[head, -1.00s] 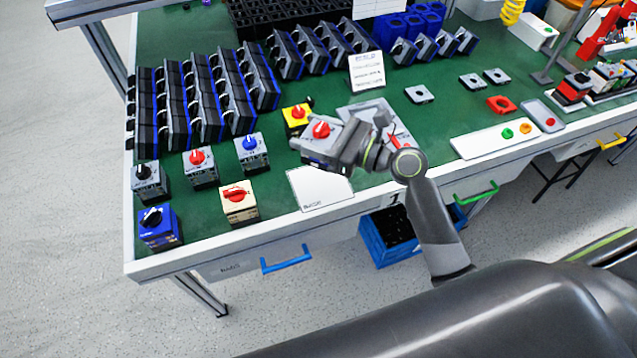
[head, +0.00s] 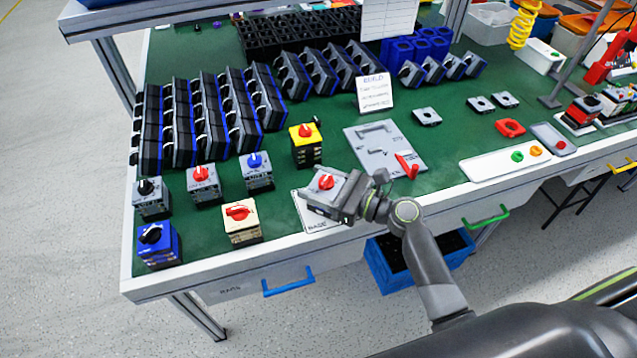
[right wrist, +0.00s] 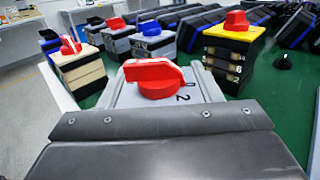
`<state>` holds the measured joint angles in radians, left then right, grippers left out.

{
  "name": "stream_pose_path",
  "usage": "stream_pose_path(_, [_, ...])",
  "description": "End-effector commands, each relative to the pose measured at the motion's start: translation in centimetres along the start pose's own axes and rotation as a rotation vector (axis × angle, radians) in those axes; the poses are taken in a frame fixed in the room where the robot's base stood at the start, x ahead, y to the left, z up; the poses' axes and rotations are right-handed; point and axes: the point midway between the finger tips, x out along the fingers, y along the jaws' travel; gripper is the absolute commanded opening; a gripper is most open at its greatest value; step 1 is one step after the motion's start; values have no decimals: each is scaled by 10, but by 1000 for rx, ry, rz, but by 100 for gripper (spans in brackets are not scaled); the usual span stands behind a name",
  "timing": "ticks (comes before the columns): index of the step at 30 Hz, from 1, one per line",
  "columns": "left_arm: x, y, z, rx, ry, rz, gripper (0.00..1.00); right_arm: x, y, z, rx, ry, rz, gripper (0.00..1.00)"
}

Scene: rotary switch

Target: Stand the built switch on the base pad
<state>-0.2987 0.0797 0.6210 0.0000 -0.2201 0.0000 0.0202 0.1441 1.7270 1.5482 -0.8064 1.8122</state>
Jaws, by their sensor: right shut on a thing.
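The built switch, a grey block with a red knob (head: 326,182), is in my right gripper (head: 349,195) in the head view. The gripper is shut on it from the right. The switch is over the white base pad (head: 305,211) at the table's front edge and hides much of it. I cannot tell whether its underside touches the pad. In the right wrist view the switch's red knob (right wrist: 155,78) and grey top show upright beyond the gripper's dark jaw edge (right wrist: 160,122). My left gripper is not in view.
Other switches stand left of the pad: a cream one (head: 241,222), a blue one (head: 157,246) and several grey ones. A yellow-topped switch (head: 306,147) stands close behind. A grey tray (head: 388,150) with a red handle lies behind the gripper. Black module rows (head: 200,120) fill the back left.

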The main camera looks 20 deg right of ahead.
Motion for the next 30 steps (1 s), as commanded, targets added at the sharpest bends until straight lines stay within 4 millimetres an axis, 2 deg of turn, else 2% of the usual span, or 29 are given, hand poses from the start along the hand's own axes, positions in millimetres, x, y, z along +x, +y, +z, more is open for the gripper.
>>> stream_pose_path(2, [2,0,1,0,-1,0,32,0,0,-2,0,-1,0,34])
stream_pose_path(3, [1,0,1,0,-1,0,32,0,0,-2,0,0,0,62])
stream_pose_path(7, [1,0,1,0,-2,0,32,0,0,-2,0,0,0,79])
stream_pose_path(18, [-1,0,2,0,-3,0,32,-2,0,1,-1,1,0,80])
stream_pose_path(23, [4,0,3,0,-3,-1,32,-26,-1,-2,-2,6,-1,80])
stream_pose_path(30, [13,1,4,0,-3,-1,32,-78,0,-3,-3,7,0,80])
